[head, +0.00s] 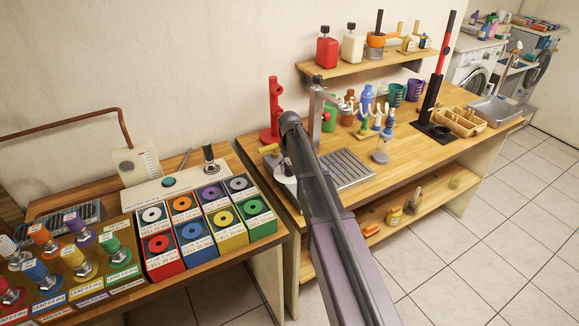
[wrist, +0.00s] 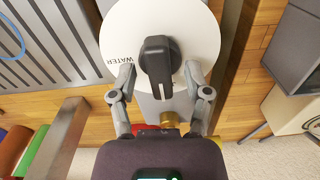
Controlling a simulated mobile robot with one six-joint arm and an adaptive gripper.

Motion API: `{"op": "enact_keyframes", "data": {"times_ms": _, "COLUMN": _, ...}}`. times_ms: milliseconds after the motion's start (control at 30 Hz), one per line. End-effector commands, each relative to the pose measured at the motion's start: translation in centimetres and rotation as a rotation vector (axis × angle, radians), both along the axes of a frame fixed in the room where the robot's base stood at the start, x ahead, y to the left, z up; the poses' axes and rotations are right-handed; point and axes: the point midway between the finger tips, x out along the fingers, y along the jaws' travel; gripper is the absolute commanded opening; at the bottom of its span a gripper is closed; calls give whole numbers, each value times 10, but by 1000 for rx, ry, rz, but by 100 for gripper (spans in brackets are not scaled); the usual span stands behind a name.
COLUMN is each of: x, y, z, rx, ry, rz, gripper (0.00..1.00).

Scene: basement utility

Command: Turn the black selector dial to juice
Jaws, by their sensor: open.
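The black selector dial (wrist: 156,66) shows in the wrist view as a black bar-shaped knob at the middle of a round white plate (wrist: 195,30). The knob lies nearly along the picture's vertical. The word WATER is printed on the plate's left side, and no juice label is readable. My gripper (wrist: 160,72) is open, with one fingertip on each side of the knob's lower end and gaps visible between. Part of a white round thing (head: 287,186) shows beside my arm in the head view, where my arm hides my gripper and the knob.
A slatted metal tray (head: 345,168) lies right of my arm. A red stand (head: 274,110) and a grey post (head: 315,115) stand behind it. The tiled floor (head: 480,240) at right is clear.

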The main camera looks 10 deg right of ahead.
Motion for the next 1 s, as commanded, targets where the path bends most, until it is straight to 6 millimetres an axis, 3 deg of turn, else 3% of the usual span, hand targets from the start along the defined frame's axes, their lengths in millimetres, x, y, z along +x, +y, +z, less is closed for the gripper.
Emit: {"op": "enact_keyframes", "data": {"times_ms": 1000, "x": 0, "y": 0, "z": 0, "rx": 0, "ry": 0, "rz": -646, "gripper": 63}}
